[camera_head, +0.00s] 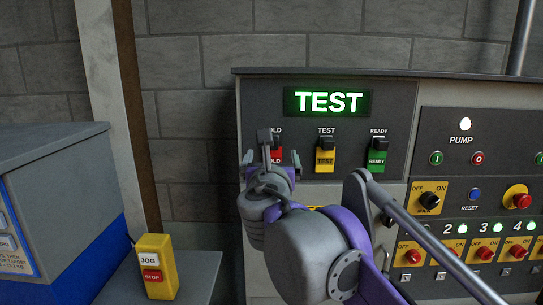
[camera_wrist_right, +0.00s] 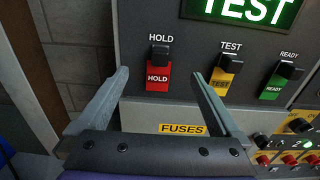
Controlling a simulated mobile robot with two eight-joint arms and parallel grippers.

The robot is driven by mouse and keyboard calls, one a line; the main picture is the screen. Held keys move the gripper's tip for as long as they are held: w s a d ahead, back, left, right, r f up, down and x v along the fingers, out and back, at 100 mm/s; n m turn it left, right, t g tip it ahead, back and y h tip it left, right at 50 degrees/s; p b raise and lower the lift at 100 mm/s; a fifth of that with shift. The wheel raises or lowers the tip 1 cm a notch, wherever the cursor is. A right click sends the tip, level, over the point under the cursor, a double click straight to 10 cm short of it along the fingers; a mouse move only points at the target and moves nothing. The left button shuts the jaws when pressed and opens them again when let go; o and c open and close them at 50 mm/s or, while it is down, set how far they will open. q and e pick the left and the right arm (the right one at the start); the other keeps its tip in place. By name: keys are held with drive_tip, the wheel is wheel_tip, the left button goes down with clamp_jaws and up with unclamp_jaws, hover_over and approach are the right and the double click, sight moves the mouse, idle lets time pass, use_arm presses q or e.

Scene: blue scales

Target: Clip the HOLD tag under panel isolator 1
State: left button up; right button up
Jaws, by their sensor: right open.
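The red HOLD tag (camera_wrist_right: 158,78) hangs under a black holder below the HOLD label; in the head view the gripper partly covers it (camera_head: 277,154). My right gripper (camera_wrist_right: 160,75) is open, its two fingers spread on either side of the tag. No contact shows. In the head view, the right gripper (camera_head: 271,158) is in front of the panel's upper left. The red-knobbed switch on yellow left of number 2 (camera_head: 411,256) appears to be isolator 1; my arm crosses near it and its number is hidden. My left gripper is not in view.
A yellow TEST tag (camera_head: 325,158) and a green READY tag (camera_head: 377,160) hang to the right of HOLD. A lit TEST display (camera_head: 328,102) is above. A yellow JOG/STOP box (camera_head: 156,267) stands at lower left. A FUSES label (camera_wrist_right: 183,129) is below the tags.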

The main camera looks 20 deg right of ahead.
sight(272, 157)
drive_tip(key=p+x, duration=0.1)
drive_tip(key=x, duration=0.7)
drive_tip(key=shift+w+d, duration=0.1)
drive_tip(key=shift+w, duration=0.15)
use_arm(q)
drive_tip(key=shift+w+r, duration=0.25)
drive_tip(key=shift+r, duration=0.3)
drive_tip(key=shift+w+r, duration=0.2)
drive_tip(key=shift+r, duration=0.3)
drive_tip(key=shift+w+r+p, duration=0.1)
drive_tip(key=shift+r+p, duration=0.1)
drive_tip(key=shift+p, duration=0.1)
use_arm(e)
drive_tip(key=shift+s, duration=0.1)
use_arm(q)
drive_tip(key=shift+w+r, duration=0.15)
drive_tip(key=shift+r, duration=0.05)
